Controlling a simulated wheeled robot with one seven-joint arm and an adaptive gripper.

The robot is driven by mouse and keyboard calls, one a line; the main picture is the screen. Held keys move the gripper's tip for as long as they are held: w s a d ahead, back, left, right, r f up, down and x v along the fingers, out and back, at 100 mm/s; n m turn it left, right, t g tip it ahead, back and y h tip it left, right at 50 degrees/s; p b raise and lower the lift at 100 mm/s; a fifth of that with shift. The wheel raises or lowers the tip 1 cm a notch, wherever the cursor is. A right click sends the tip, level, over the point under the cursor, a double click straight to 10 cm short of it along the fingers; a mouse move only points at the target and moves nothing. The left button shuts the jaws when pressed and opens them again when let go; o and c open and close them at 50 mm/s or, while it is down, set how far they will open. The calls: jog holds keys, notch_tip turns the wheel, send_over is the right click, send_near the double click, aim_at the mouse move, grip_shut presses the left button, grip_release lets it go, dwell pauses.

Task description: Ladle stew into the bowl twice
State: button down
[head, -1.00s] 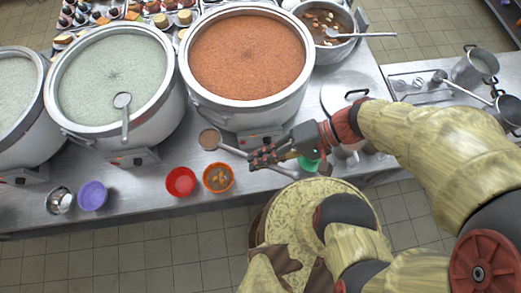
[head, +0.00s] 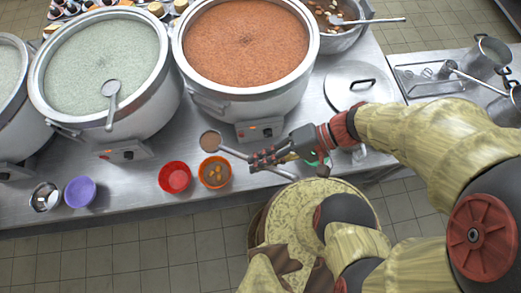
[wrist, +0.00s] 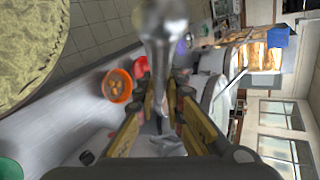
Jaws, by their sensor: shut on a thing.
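My gripper (head: 262,160) is shut on a metal ladle, near the front of the counter. The ladle's round head (head: 210,140) looks brown inside and is just behind the orange bowl in the head view. The ladle's blurred metal (wrist: 165,25) runs up between my fingers in the wrist view. The orange bowl (head: 203,178) holds some brown stew with pale chunks; it also shows in the wrist view (wrist: 128,92). The stew pot (head: 345,42), with chunks in brown broth and another ladle (head: 372,20) in it, is at the top, partly cut off.
A red bowl (head: 175,178) stands beside the orange one, and a purple bowl (head: 80,192) is farther left. Large pots of orange (head: 245,95) and green (head: 95,125) congee stand behind. A lid (head: 345,90) lies right of the orange congee pot. A green bowl (head: 318,161) is partly hidden by my gripper.

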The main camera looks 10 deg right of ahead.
notch_tip(320, 180, down, 15)
jog(key=b, duration=1.2)
jog(key=shift+f, duration=0.15)
jog(key=shift+f+b, duration=0.15)
jog(key=shift+b, duration=0.15)
jog(key=shift+f+b, duration=0.35)
jog(key=shift+f, duration=0.15)
jog(key=shift+w+n+h, duration=0.2)
jog(key=shift+n+h, duration=0.35)
jog(key=shift+n, duration=0.25)
jog(key=shift+w+n+h, duration=0.15)
jog(key=shift+n+h, duration=0.4)
jog(key=shift+n, duration=0.25)
jog(key=shift+r+n, duration=0.1)
jog(key=shift+n, duration=0.2)
